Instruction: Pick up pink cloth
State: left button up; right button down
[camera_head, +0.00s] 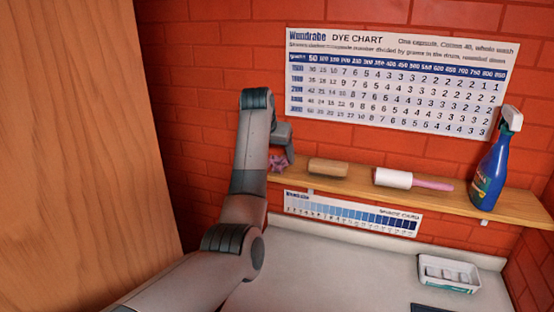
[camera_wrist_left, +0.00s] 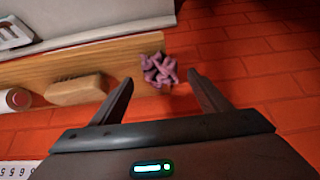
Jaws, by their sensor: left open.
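The pink cloth (camera_head: 279,163) is a small crumpled bundle at the left end of the wooden shelf (camera_head: 520,205). In the left wrist view the cloth (camera_wrist_left: 159,70) lies ahead of the fingertips and between their lines, with the fingers apart from it. My left gripper (camera_wrist_left: 165,82) is open and empty. In the head view my left gripper (camera_head: 290,155) is at the shelf's left end, close beside the cloth and partly hidden by my arm. My right gripper is not in view.
On the shelf right of the cloth are a tan block (camera_head: 328,167), a white roller with a pink handle (camera_head: 393,179) and a blue spray bottle (camera_head: 492,165). A white tray (camera_head: 449,287) sits on the counter (camera_head: 330,265) below. A brick wall (camera_head: 210,60) stands behind.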

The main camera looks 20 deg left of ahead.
aim_at(278, 161)
pick_arm(q)
jog(key=shift+p+x, duration=0.65)
jog(key=shift+x, duration=0.8)
jog(key=c, duration=1.1)
